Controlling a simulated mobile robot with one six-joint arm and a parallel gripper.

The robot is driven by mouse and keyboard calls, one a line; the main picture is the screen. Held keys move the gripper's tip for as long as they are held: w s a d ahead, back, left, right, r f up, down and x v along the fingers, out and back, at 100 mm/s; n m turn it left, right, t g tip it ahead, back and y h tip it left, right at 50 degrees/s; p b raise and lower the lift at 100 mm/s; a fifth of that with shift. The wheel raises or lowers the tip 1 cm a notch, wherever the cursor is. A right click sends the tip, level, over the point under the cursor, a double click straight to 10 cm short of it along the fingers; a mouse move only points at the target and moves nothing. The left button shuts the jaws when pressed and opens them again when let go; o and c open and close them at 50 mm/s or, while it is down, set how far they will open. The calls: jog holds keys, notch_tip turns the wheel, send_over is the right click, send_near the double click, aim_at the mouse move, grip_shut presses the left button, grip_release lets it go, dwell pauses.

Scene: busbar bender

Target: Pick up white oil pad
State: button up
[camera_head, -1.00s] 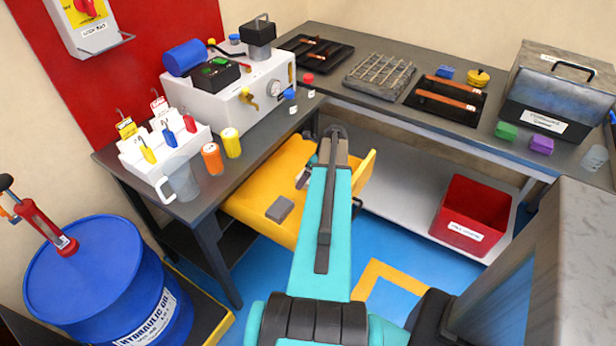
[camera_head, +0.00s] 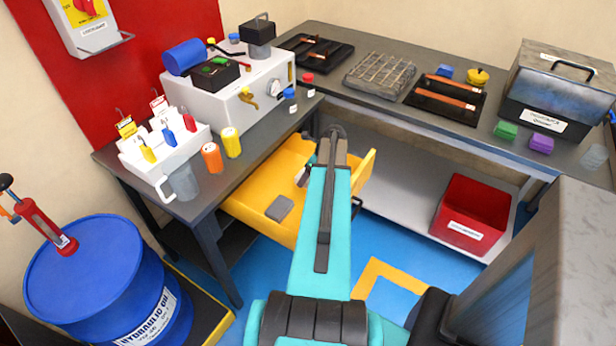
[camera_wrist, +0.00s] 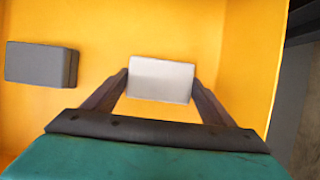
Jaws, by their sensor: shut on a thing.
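The white oil pad (camera_wrist: 161,79) shows in the wrist view as a pale block between the fingertips of my gripper (camera_wrist: 160,82). My gripper is shut on it, with one finger against each short side. The pad is over the floor of the yellow drawer (camera_wrist: 150,20); I cannot tell whether it still touches that floor. In the head view the pad is hidden behind my arm, which reaches into the open drawer (camera_head: 270,195). A grey block (camera_wrist: 41,64) lies in the drawer to the left of my gripper, and it also shows in the head view (camera_head: 279,208).
The drawer's right wall (camera_head: 366,172) is close to my arm. The workbench (camera_head: 250,150) above holds a white machine (camera_head: 235,90), orange and yellow cans and a grey mug (camera_head: 181,183). A red bin (camera_head: 470,213) stands on the lower shelf at right.

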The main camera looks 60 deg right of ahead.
jog(key=shift+r, duration=0.1)
notch_tip(320, 180, up, 10)
jog(key=b, duration=0.1)
dwell(0.8)
dwell(0.4)
